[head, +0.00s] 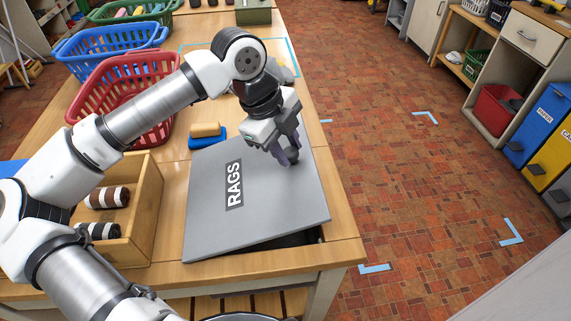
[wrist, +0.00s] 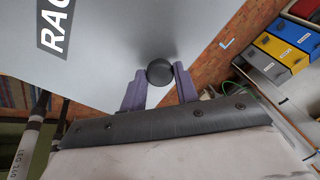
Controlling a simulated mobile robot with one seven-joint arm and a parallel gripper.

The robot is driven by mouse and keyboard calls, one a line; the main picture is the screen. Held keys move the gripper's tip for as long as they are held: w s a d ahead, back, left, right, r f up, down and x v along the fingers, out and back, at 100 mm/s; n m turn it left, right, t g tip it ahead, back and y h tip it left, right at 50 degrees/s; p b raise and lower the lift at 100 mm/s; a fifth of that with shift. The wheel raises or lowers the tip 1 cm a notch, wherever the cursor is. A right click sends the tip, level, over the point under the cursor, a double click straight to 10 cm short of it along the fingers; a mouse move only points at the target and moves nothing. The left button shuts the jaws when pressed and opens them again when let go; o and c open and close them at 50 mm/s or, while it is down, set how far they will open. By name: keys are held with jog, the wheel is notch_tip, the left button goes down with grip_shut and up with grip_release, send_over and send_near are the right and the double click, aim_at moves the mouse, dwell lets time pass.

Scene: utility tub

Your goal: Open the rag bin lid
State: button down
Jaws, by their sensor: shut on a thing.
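The grey rag bin lid (head: 262,205), marked RAGS, lies tilted over an opening in the bench top. A dark gap shows under its front right edge. It also fills much of the wrist view (wrist: 115,50). A round dark knob (wrist: 159,72) stands on the lid, near its right side in the head view. My gripper (head: 289,158) is over that knob, and in the wrist view its two purple fingers (wrist: 160,88) sit on either side of the knob, shut on it. The fingers partly hide the knob in the head view.
Left of the lid stands a wooden box (head: 148,205) with rolled items. Behind it are a red basket (head: 95,95), a blue basket (head: 85,48) and a yellow-and-blue brush or sponge (head: 206,135). Right of the bench (head: 342,252) is open tiled floor, with blue and yellow bins beyond.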

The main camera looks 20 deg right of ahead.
jog(key=w+a+r+g+h+b, duration=0.1)
jog(key=w+a+r+h, duration=0.2)
jog(key=a, duration=0.7)
jog(key=w+a+r+g+h+b, duration=0.2)
jog(key=a+r+h, duration=0.5)
jog(key=a+r, duration=0.2)
jog(key=shift+w+a+r+h, duration=0.35)
jog(key=shift+w+a+h, duration=0.05)
jog(key=shift+a, duration=0.15)
jog(key=c, duration=1.1)
grip_release()
jog(key=shift+o, duration=0.2)
